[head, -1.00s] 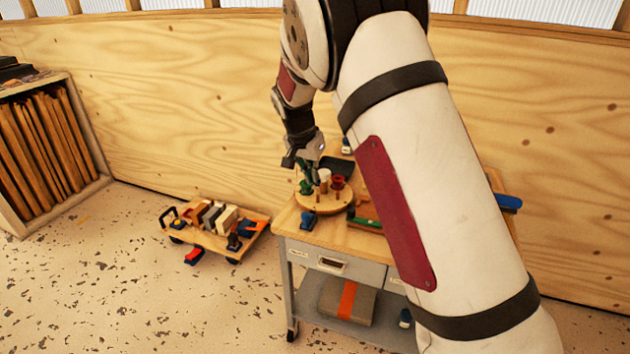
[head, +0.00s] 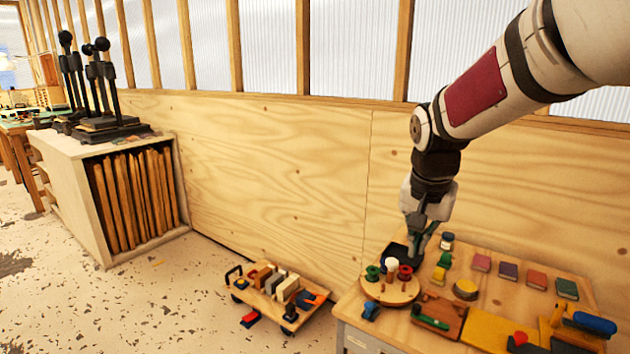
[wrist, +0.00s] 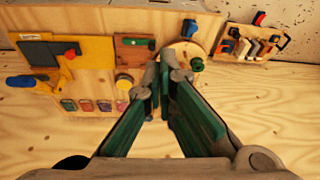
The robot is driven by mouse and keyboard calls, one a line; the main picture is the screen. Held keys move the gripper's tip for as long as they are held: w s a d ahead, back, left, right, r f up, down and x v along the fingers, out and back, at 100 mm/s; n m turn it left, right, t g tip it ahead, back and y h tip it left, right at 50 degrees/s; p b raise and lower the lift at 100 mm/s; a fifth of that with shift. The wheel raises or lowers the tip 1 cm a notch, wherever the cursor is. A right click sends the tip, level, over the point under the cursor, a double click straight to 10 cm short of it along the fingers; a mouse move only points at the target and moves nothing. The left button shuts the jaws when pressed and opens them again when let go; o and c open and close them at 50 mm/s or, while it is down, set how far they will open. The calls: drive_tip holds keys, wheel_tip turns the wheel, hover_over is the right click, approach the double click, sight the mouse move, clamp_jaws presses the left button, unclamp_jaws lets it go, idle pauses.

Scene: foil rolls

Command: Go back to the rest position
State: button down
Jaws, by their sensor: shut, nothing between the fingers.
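My gripper (head: 422,240) points down above the back left part of the wooden worktop (head: 500,262), behind the round wooden board. In the wrist view its green-padded fingers (wrist: 163,88) meet at the tips with nothing between them. Green, white and red rolls (head: 404,272) stand on the round board (head: 388,296) and are apart from the gripper. In the wrist view the round board (wrist: 203,30) is partly hidden behind the fingers.
A low wooden cart (head: 262,302) with several blocks stands on the floor left of the worktop. A shelf cabinet (head: 100,165) is farther left. Coloured squares (head: 508,271), a yellow panel (head: 492,330) and a blue-handled tool (head: 594,322) lie on the worktop. A plywood wall is behind.

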drive_tip(key=s+r+n+p, duration=0.3)
drive_tip(key=s+r, duration=0.1)
drive_tip(key=s, duration=1.2)
drive_tip(key=s+r+n+t+y+p, duration=0.1)
drive_tip(key=s+r+n+p, duration=0.2)
drive_tip(key=s, duration=1.3)
wheel_tip(320, 180, up, 2)
drive_tip(key=shift+a+r+p, duration=0.2)
drive_tip(key=shift+a+p, duration=0.1)
drive_tip(key=shift+p, duration=0.1)
